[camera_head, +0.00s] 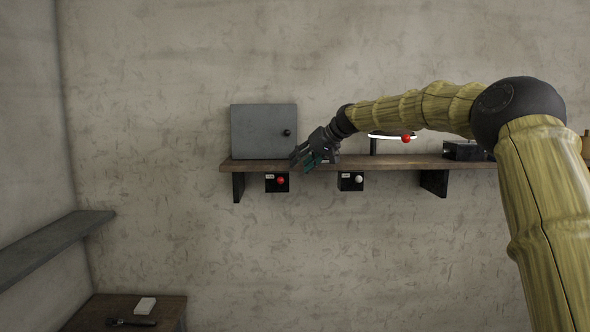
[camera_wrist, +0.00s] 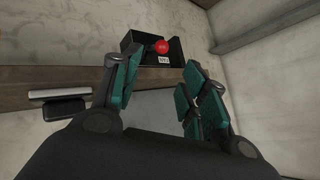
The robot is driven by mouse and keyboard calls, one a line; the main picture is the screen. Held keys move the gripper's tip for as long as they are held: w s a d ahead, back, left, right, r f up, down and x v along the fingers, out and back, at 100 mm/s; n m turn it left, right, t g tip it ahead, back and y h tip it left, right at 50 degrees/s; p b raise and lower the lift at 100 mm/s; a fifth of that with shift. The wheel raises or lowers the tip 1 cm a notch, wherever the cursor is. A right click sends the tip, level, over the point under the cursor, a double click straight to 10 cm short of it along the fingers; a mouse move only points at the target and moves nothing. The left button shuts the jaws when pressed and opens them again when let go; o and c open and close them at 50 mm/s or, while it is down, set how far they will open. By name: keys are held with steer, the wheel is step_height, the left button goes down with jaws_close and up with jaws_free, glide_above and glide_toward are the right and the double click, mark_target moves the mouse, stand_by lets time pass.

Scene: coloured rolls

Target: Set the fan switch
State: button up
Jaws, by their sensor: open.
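Two small black switch boxes hang under the front edge of the wall shelf. The left one (camera_head: 271,186) has a red knob (camera_head: 281,181), and the right one (camera_head: 346,185) has a pale knob (camera_head: 359,180). Each has a small white label too small to read, so I cannot tell which is the fan switch. My gripper (camera_head: 301,160) is open and empty at the shelf's front edge, above and slightly right of the red-knobbed box. In the wrist view the red knob (camera_wrist: 161,47) and its box (camera_wrist: 131,43) show beyond my gripper's teal-padded fingers (camera_wrist: 160,68), apart from them.
The wooden shelf (camera_head: 400,162) carries a grey cabinet (camera_head: 262,130) left of my gripper. A lower left table (camera_head: 100,305) holds a white block (camera_head: 145,305). Below the switches is clear.

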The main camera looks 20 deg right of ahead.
steer(key=shift+v, duration=0.95)
steer(key=shift+f, duration=0.15)
